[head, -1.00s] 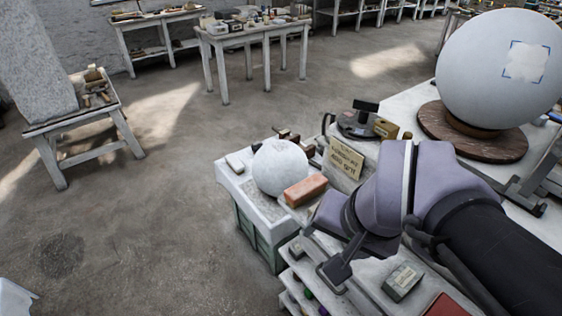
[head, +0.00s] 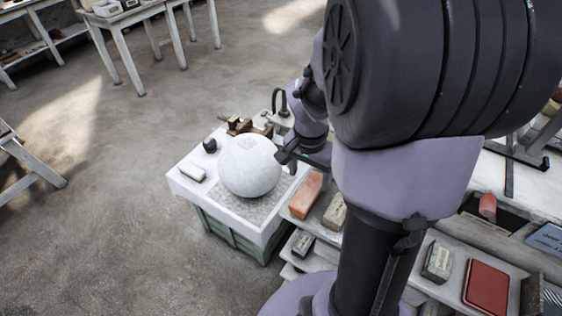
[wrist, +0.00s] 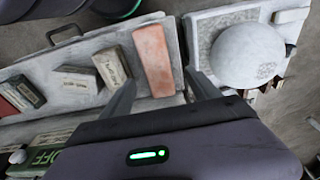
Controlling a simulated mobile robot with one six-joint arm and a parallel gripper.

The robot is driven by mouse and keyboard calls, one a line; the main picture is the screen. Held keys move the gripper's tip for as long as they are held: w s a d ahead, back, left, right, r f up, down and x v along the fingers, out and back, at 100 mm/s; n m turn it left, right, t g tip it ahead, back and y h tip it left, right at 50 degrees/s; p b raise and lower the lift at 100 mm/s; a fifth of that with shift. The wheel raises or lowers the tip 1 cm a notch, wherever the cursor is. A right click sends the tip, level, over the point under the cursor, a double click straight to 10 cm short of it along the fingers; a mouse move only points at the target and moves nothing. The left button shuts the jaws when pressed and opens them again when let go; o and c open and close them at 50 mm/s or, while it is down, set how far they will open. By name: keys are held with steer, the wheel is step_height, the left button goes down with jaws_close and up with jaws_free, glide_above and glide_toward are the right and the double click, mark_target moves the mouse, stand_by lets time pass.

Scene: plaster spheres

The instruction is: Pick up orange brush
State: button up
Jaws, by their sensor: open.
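An orange-red block (head: 306,193) lies on the pale bench beside the plaster sphere. It also shows in the wrist view (wrist: 154,60) as a long, brick-like piece, and I cannot make out any bristles. A small orange rounded piece (head: 487,207) sits in a dark recess further right; I cannot tell what it is. My gripper (head: 284,157) is above the bench near the sphere, partly hidden by my arm. In the wrist view its two fingers (wrist: 162,88) are apart and empty, with the orange-red block beyond the gap between them.
A white plaster sphere (head: 249,166) rests on a stand (head: 190,203) left of the bench. Labelled boxes (head: 335,213) and a red box (head: 486,288) lie on the bench. A white table (head: 124,20) stands far back.

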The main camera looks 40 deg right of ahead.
mark_target(309, 190)
steer(key=f+b, duration=0.1)
steer(key=f, duration=0.3)
steer(key=f+b, duration=0.1)
steer(key=f, duration=0.1)
steer(key=shift+s+d+b, duration=0.2)
steer(key=shift+s+b, duration=0.05)
steer(key=shift+b, duration=0.1)
steer(key=shift+w+d+f, duration=0.1)
steer(key=shift+f, duration=0.3)
steer(key=shift+r, duration=0.1)
steer(key=shift+c, duration=0.4)
jaws_close()
